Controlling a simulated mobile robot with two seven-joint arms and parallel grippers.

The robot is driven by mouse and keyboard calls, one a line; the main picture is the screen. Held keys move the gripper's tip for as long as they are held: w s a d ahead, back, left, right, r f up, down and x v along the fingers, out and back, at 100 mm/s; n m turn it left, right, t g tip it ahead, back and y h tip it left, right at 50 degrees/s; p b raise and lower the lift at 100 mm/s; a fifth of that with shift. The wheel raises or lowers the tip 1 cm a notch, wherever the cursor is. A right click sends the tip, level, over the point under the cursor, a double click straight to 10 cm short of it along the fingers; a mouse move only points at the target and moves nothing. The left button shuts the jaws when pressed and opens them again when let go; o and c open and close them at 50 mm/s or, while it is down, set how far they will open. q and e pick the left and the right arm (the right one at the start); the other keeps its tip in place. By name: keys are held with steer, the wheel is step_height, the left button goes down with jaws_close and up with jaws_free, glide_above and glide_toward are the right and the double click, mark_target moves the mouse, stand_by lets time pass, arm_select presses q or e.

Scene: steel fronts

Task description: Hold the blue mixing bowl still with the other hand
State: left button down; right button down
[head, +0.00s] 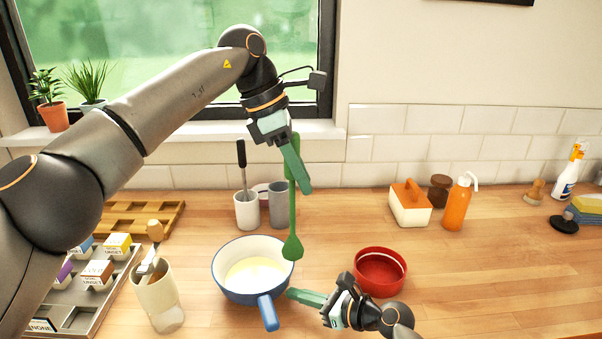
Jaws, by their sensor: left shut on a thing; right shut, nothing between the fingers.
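The blue mixing bowl (222,278) stands upright on the wooden counter, with a blue handle toward the front and a pale yellow mix (256,272) inside. My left gripper (302,180) is shut on a green spoon (292,215), high above the bowl's right side. The spoon hangs upright, its head at the bowl's right rim; whether it is over the rim or beside it I cannot tell. My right gripper (292,294) is shut and empty, fingertips pointing left at the bowl's lower right side, close to the handle. I cannot tell whether they touch the bowl.
A red bowl (361,283) stands right of the bowl, behind my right gripper. A cream utensil holder (160,303) stands at left, near a tray of small boxes (102,312). White (246,212) and grey (281,208) mugs stand behind. The right front counter is clear.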

steer(key=c, duration=1.6)
jaws_free()
jaws_free()
